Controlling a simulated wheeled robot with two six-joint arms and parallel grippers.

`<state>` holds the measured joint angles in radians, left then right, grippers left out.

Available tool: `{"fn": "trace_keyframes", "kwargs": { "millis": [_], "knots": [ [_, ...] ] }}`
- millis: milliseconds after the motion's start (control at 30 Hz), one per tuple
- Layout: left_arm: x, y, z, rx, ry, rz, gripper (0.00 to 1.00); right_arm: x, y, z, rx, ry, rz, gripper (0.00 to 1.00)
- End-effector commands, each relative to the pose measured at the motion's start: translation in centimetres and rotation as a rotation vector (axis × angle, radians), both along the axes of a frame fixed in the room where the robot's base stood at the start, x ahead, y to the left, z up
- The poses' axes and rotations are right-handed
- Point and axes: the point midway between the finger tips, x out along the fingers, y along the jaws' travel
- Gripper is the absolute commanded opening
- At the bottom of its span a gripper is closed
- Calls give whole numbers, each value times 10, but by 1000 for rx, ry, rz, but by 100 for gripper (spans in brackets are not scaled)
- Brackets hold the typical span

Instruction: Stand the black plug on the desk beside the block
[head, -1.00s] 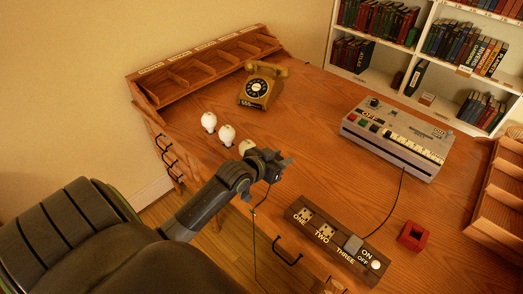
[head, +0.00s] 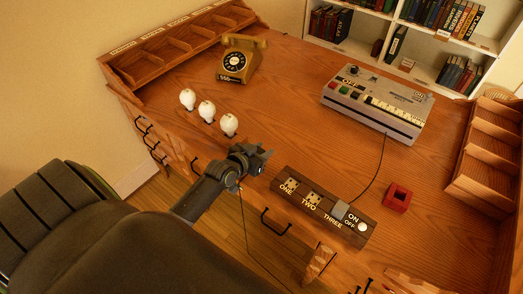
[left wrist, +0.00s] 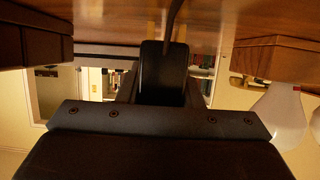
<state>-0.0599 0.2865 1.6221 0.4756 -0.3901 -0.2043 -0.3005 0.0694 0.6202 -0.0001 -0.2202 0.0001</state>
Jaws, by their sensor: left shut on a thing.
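My left gripper (head: 262,155) is above the desk's front edge, between the nearest white bulb and the block. In the left wrist view it is shut on the black plug (left wrist: 163,75), which sits between the fingers. In the head view the plug is hard to tell from the dark gripper. A thin dark cord (head: 244,222) hangs below the gripper toward the floor. The dark wooden block (head: 325,206), marked ONE, TWO, THREE and ON/OFF, lies right of the gripper, apart from it. A grey plug (head: 340,210) sits at THREE. My right gripper is not in view.
Three white bulbs (head: 207,110) stand left of the gripper. A gold telephone (head: 238,60) is behind them. A grey machine (head: 378,103) stands at the back, its cord running to the grey plug. A red square ring (head: 397,197) lies right of the block. The middle desk is clear.

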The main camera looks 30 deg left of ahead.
Motion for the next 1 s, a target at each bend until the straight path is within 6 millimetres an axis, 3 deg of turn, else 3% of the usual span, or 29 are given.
{"fn": "trace_keyframes", "kwargs": {
  "millis": [200,233,367,767,1000],
  "knots": [
    [0,0,-5,0,0,0,9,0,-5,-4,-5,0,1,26],
    [0,0,-3,0,0,0,36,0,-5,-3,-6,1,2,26],
    [0,0,-3,0,1,0,53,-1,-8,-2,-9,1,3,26],
    [0,0,3,0,0,0,54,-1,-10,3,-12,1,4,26],
    [-35,3,14,2,3,-1,54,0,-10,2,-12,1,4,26]
  ]
}}
